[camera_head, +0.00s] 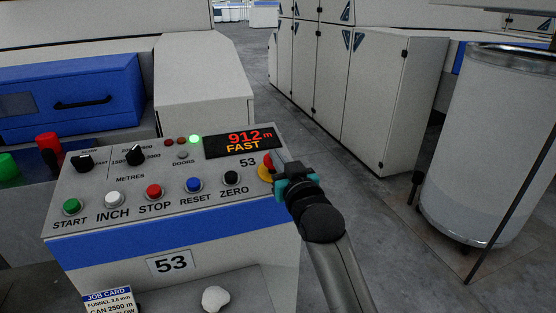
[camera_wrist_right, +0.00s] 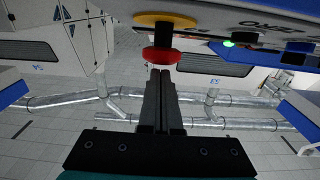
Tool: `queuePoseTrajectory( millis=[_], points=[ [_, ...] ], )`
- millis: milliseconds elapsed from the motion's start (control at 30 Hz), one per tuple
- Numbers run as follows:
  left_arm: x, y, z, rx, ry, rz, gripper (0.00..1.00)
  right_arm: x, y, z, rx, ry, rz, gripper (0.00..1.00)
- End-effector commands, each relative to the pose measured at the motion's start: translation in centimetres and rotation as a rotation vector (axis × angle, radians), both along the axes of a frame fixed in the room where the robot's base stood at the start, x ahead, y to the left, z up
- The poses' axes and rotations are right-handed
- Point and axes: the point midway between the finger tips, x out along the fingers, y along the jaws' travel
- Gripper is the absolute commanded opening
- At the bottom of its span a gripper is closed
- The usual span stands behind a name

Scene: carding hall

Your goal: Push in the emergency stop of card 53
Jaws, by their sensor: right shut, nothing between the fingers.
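The control panel of card 53 (camera_head: 120,195) has a red emergency stop (camera_head: 267,160) on a yellow collar at its right end, partly hidden by my right gripper (camera_head: 277,162). In the right wrist view the red head (camera_wrist_right: 163,56) stands out from the yellow collar (camera_wrist_right: 165,20) on a dark stem. My right gripper's closed fingertips (camera_wrist_right: 161,72) are right at the red head; I cannot tell whether they touch it. They hold nothing. My left gripper is not in view.
The panel has a lit display (camera_head: 243,141) reading 912 m FAST, a lit green lamp (camera_head: 194,139) and a row of coloured buttons, including red STOP (camera_head: 154,191). A job card (camera_head: 108,300) and white lump (camera_head: 215,298) lie below. Grey cabinets (camera_head: 365,100) and a can (camera_head: 490,140) stand right.

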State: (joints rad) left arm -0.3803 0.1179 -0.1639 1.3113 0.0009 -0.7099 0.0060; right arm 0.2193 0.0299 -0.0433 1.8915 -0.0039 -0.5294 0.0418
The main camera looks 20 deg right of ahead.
Motion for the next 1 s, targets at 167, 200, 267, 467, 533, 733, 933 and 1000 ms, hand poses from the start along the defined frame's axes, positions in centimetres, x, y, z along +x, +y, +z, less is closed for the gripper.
queuePoseTrajectory(
  millis=[167,200,267,467,533,733,933,1000],
  points=[
    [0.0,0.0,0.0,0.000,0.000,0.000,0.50,0.0,0.0,0.0,0.000,0.000,0.000,0.00],
    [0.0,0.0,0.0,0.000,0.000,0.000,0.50,0.0,0.0,0.0,0.000,0.000,0.000,0.00],
    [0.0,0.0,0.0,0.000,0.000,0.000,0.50,0.0,0.0,0.0,0.000,0.000,0.000,0.00],
    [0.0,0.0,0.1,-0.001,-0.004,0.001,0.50,0.4,0.0,-1.3,0.000,0.004,0.000,0.00],
    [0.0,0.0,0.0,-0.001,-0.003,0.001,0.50,0.5,0.0,-2.0,0.000,0.004,0.000,0.00],
    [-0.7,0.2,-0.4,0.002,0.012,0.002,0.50,0.6,0.1,-2.7,0.001,0.008,0.000,0.00],
    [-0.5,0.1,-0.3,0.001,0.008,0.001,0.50,0.6,0.1,-2.9,0.000,0.015,0.000,0.00],
    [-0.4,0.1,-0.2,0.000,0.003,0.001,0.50,0.6,0.1,-2.8,0.000,0.016,0.001,0.00]
  ],
)
